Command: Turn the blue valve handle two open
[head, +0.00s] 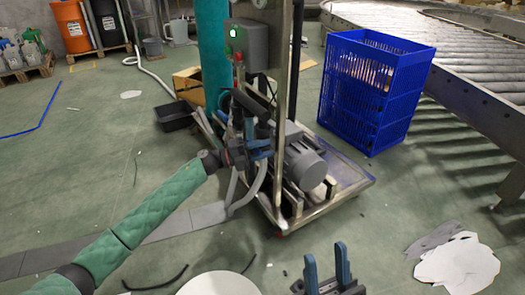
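My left gripper (258,149) is at the pump cart, against the pipework beside the grey motor (305,165). Its blue fingers are small and crowd together with dark pipe parts, so I cannot tell whether they are open or shut on something. I cannot make out a blue valve handle apart from these blue fingers; it may be hidden by the gripper. My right gripper (327,268) is at the bottom of the view, its two blue fingers pointing up and apart, with nothing between them. It is well away from the cart.
The cart (345,185) carries a steel post and a control box (248,42) with a green light. A blue crate (372,88) stands right of it, near a roller conveyor (450,50). A black tray (175,115) lies left. Torn white sheets (460,265) lie on the floor.

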